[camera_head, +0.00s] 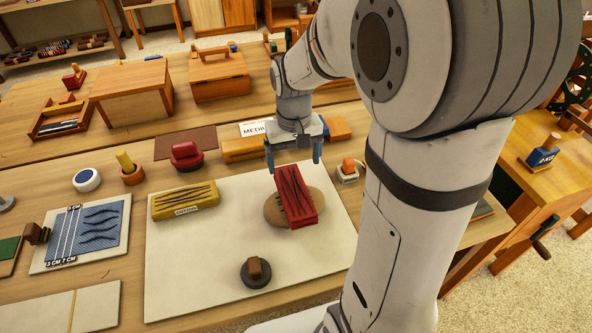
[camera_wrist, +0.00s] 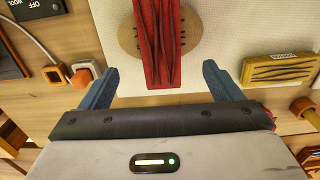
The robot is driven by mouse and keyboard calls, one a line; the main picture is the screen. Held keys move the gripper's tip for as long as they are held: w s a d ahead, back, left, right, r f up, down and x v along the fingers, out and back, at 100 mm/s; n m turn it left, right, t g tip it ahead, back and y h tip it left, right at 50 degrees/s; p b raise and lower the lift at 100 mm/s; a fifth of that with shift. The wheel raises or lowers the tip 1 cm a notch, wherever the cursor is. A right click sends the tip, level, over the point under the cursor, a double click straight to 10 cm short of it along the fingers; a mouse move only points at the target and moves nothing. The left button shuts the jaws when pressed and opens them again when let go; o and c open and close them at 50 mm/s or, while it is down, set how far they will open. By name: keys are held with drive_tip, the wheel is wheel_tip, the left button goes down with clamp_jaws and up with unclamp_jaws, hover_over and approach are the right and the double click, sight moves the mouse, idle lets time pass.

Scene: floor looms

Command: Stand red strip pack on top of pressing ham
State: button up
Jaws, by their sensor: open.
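The red strip pack (camera_head: 293,192), a long red box with dark wavy strips, rests over a tan oval pad (camera_head: 272,213) that I take as the pressing ham, on the pale board. Its long side runs toward the front, and its ends reach past the oval. I cannot tell if it lies level or tilts. In the wrist view the pack (camera_wrist: 158,45) covers the middle of the oval (camera_wrist: 128,38). My gripper (camera_head: 294,160) is open and empty at the pack's far end, its blue fingers (camera_wrist: 156,82) apart from the pack on both sides.
On the pale board (camera_head: 185,270) stand a yellow strip pack (camera_head: 185,202) at left and a dark round weight with a brown knob (camera_head: 256,271) in front. A red-handled object (camera_head: 186,155) and an orange-topped white block (camera_head: 347,170) stand near the board. The board's front left is clear.

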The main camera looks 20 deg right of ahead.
drive_tip(key=s+r+t, duration=0.2)
drive_tip(key=s+r, duration=0.3)
drive_tip(key=s, duration=0.9)
drive_tip(key=shift+r+t, duration=0.15)
drive_tip(key=shift+t, duration=0.15)
drive_tip(key=shift+c, duration=0.2)
